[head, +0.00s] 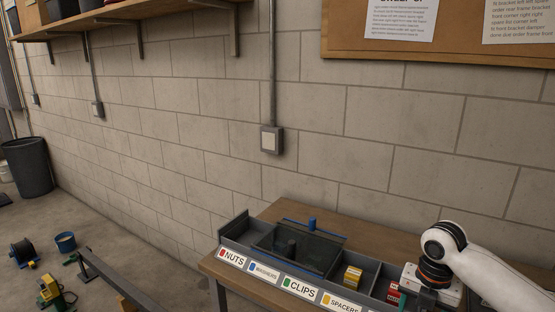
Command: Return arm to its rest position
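One white arm comes in from the right edge, my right arm, and bends down over the right end of the parts bin. Its dark-ringed wrist and a white block that looks like my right gripper's body (434,287) are at the lower right. The fingertips are not clearly visible, so I cannot tell whether it is open or shut or holds anything. My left arm and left gripper are out of view.
A grey divided bin (245,240), labelled nuts, washers, clips and spacers, stands on a wooden bench (285,213) against a block wall. It holds a yellow box (352,275) and a red box (393,291). A grey rail (112,282) and a dark trash can (27,167) are left.

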